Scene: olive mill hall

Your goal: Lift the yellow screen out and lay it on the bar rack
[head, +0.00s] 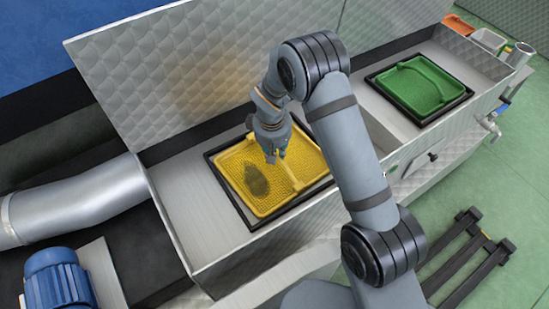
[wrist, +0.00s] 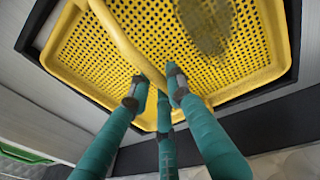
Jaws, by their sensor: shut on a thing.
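The yellow screen (head: 240,165) is a perforated tray with a raised rim, a handle bar across it and a dark oval patch on its mesh. It sits at the black frame (head: 213,165) in the left part of the metal trough; I cannot tell whether it is clear of the frame. My gripper (head: 273,153) is over the screen, shut on its handle. In the wrist view, the fingers (wrist: 158,90) close around the handle of the yellow screen (wrist: 95,50). A rack of dark parallel bars (head: 463,262), seemingly the bar rack, is low at the right, looking empty.
A green screen (head: 405,88) lies in a second black frame at the right of the trough. An open quilted metal lid (head: 165,65) stands behind. A large silver pipe (head: 75,203) and blue motor (head: 58,280) are at left. Small containers (head: 488,40) and a tap (head: 488,122) are at right.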

